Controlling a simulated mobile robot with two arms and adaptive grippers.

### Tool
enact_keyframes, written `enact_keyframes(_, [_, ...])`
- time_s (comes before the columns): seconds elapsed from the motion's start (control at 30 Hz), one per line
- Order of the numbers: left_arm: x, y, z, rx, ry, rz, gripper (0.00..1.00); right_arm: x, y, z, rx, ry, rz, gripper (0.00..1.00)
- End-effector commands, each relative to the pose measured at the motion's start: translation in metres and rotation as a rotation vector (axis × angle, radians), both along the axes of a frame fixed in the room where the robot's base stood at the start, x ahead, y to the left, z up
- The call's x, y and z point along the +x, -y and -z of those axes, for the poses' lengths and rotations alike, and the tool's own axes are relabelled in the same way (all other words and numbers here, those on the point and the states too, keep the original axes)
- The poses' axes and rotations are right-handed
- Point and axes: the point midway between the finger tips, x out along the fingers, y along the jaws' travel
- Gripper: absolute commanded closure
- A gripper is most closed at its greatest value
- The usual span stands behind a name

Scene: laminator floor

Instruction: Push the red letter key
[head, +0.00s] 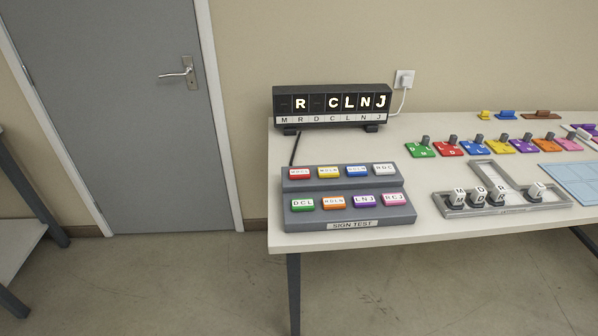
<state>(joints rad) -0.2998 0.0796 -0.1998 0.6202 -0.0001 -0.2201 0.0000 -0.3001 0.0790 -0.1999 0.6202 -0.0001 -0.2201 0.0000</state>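The red letter key (299,173) is the leftmost key in the back row of the grey stepped key panel (350,223), marked SIGN TEST, at the left end of the table. Its label is too small to read surely. Yellow (328,172), blue (357,170) and white (385,169) keys share its row. Green (303,204), orange (334,202), purple (365,200) and pink (393,199) keys form the front row. Neither of my grippers is in view.
On the table (415,223), a grey tray (470,208) holding several white letter blocks lies right of the panel. Colored pieces with dark knobs (450,147) and a light blue mat (570,181) lie farther right. A door (125,110) stands left; floor before it is clear.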

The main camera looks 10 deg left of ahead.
Motion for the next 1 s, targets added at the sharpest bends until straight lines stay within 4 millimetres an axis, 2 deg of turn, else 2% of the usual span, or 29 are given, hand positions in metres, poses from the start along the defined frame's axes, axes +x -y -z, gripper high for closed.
enact_keyframes(0.07, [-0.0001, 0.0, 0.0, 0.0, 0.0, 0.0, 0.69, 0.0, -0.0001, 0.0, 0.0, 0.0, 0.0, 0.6])
enact_keyframes(0.53, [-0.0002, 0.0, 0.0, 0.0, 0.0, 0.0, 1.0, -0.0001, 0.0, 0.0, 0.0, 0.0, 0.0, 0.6])
enact_keyframes(1.0, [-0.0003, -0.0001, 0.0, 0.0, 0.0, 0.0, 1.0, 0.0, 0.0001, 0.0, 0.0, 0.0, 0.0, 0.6])
